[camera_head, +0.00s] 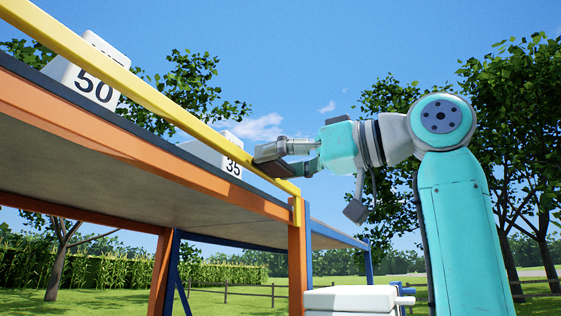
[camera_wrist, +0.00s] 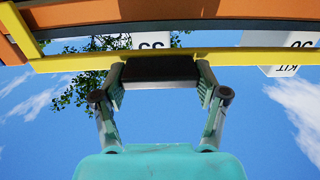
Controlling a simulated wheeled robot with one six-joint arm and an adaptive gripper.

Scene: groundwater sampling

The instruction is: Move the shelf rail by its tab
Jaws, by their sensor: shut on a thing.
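The shelf rail (camera_head: 165,107) is a long yellow bar along the front edge of the raised shelf. It meets a yellow upright piece (camera_head: 298,210) at the near right corner post. It also crosses the wrist view (camera_wrist: 70,62), where the picture looks upside down. My gripper (camera_head: 275,160) reaches the rail from the right, near its right end. In the wrist view, its two fingers are shut on a wide dark tab (camera_wrist: 160,68) at the rail.
The shelf has orange beams (camera_head: 120,138) and a blue frame (camera_head: 338,235). White boxes marked 50 (camera_head: 88,84) and 35 (camera_head: 222,155) stand on it behind the rail. A white case (camera_head: 350,299) sits below my arm. Open air surrounds my arm.

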